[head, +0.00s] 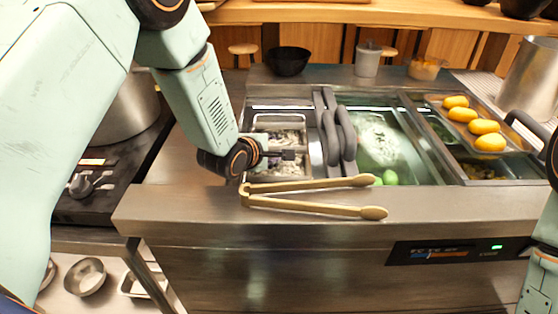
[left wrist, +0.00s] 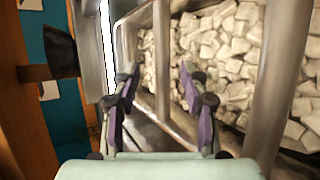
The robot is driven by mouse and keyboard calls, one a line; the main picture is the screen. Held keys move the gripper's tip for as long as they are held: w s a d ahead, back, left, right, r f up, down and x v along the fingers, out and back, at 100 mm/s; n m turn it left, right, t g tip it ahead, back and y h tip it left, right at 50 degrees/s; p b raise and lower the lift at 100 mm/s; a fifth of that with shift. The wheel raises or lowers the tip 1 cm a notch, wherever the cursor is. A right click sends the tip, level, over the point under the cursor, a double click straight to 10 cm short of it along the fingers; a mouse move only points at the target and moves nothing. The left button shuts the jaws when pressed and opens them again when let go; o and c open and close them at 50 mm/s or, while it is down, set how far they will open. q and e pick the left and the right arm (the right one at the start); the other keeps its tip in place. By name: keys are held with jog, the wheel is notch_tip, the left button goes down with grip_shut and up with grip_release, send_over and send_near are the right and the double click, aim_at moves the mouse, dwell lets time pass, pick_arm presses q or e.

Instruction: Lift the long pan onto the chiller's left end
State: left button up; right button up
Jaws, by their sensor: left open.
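A steel pan (head: 257,123) of pale cut pieces sits in the left end of the steel chiller (head: 200,212). I cannot tell whether it is the long pan. My left gripper (head: 287,155) is open and low over this pan's near part. In the left wrist view, the open fingers of my left gripper (left wrist: 160,85) stand apart, with a metal rim (left wrist: 162,55) running between them. Contact with the rim cannot be told.
Wooden tongs (head: 310,185) lie on the chiller's front ledge, close to my left gripper. Dark handles (head: 337,135) stand right of the pan. A tray of yellow pieces (head: 490,142) is at the right. A black bowl (head: 287,61) and a grey cup (head: 367,60) stand behind.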

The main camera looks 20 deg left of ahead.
aim_at(277, 148)
pick_arm(q)
jog(key=shift+b+x, duration=0.45)
jog(key=shift+x, duration=1.75)
jog(key=shift+s+a+f, duration=0.15)
jog(key=shift+c, duration=0.3)
jog(key=shift+c, duration=0.9)
grip_shut()
jog(key=shift+r, duration=0.25)
